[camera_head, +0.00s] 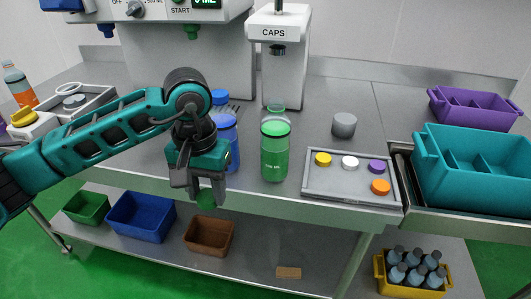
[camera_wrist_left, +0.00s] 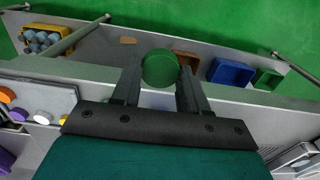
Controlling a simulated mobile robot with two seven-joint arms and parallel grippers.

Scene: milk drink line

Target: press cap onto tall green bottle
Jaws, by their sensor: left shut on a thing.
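The tall green bottle (camera_head: 274,158) stands upright on the steel counter, in front of the caps machine. It is see-through at the top and its narrow neck shows no cap. My left gripper (camera_head: 206,190) is left of the bottle and lower in the picture, over the counter's front edge, apart from the bottle. It is shut on a round dark green cap (camera_head: 206,200). The left wrist view shows the cap (camera_wrist_left: 160,68) between the two fingers. The green bottle cannot be made out in the wrist view. My right gripper is not in view.
Blue bottles (camera_head: 229,140) stand close behind my left gripper. A grey tray (camera_head: 330,190) with yellow, white, purple and orange caps lies right of the green bottle. A grey cylinder (camera_head: 344,124) stands behind it. The caps machine (camera_head: 279,60) is behind the bottle. A teal crate (camera_head: 470,195) is at right.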

